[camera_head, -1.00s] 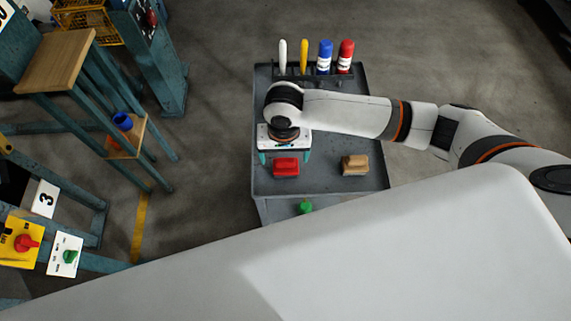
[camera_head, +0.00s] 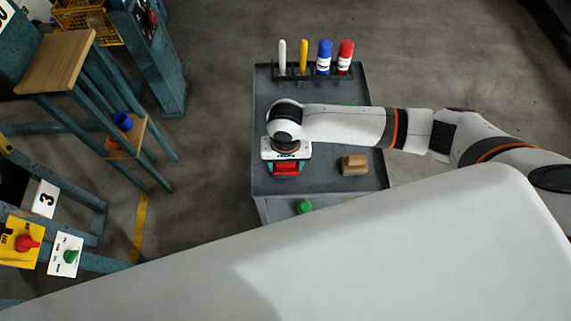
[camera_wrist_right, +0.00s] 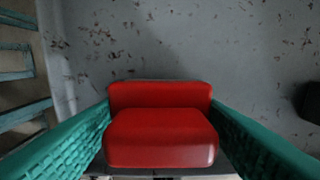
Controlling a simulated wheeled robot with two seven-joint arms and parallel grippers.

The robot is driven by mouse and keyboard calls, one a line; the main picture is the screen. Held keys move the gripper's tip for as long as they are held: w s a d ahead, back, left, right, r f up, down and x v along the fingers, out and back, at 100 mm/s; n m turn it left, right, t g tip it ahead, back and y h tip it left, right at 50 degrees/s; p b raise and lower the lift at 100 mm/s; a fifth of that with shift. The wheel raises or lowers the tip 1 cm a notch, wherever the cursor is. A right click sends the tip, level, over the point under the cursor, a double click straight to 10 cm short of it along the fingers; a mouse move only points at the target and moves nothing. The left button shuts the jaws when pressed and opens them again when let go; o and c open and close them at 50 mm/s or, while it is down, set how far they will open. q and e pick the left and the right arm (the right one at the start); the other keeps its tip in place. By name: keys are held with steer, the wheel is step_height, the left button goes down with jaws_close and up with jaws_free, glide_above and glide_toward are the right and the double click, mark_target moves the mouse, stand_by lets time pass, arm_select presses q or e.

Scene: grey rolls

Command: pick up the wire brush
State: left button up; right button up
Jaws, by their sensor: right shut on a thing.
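My right gripper (camera_head: 286,162) is over the front left of the grey cart top (camera_head: 320,187). In the right wrist view its teal fingers (camera_wrist_right: 160,135) are shut on the two sides of a red block-shaped thing (camera_wrist_right: 160,138) with a raised back part. The red thing (camera_head: 286,169) shows under the gripper in the head view; I cannot tell whether it touches the cart. A tan, wood-coloured block (camera_head: 355,165) of similar shape lies to its right. No bristles show clearly, so I cannot tell which one is the wire brush. My left gripper is not in view.
A black rack (camera_head: 313,76) at the cart's back holds white, yellow, blue and red upright items. A small green thing (camera_head: 345,103) shows behind my arm. A green knob-like thing (camera_head: 305,206) is at the cart's front. Teal frames with shelves (camera_head: 55,62) stand left.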

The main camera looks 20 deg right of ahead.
step_height(320, 180, up, 10)
steer(key=shift+r, duration=0.1)
stand_by(0.4)
